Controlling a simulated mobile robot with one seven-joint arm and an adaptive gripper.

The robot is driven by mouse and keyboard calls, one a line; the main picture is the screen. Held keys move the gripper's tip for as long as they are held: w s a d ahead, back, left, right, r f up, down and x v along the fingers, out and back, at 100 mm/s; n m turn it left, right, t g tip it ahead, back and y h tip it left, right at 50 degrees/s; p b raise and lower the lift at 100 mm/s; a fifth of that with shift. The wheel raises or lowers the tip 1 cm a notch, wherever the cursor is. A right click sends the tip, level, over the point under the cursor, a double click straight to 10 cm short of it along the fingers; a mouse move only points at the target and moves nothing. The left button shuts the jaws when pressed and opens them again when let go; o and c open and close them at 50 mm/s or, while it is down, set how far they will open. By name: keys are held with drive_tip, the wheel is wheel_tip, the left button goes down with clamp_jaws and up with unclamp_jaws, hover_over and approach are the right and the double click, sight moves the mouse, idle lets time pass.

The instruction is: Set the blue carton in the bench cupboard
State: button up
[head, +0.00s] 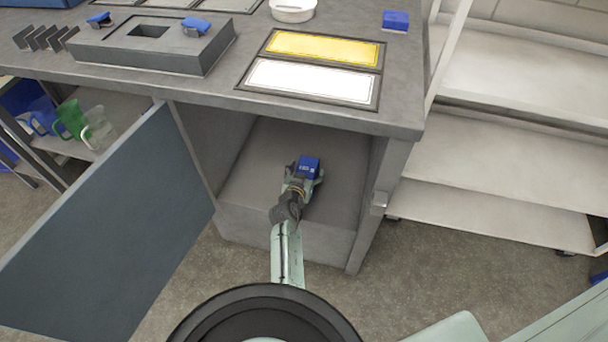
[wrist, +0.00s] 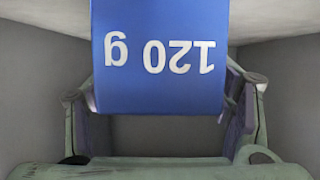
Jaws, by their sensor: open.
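The blue carton (head: 309,165) is inside the open bench cupboard (head: 262,165), over its grey floor. My gripper (head: 304,178) reaches into the cupboard and is at the carton, with its fingers on either side. In the wrist view the carton (wrist: 160,55) fills the upper middle, with "120 g" printed upside down. The fingers of my gripper (wrist: 160,105) stand open to its left and right. The carton's underside is hidden, so I cannot tell how it meets the floor. The cupboard door (head: 110,235) is swung open to the left.
On the bench top are a yellow panel (head: 322,47), a white panel (head: 312,82), a white bowl (head: 292,10) and another blue box (head: 396,21). A white shelf rack (head: 500,180) stands at right. Mugs (head: 72,118) sit on a shelf at left.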

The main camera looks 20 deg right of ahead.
drive_tip(key=shift+s+a+r, duration=0.15)
drive_tip(key=shift+s+a, duration=0.05)
drive_tip(key=shift+s, duration=0.05)
drive_tip(key=b+v, duration=0.1)
drive_tip(key=v, duration=1)
drive_tip(key=shift+s+r, duration=0.15)
drive_tip(key=shift+r, duration=0.05)
drive_tip(key=shift+a, duration=0.1)
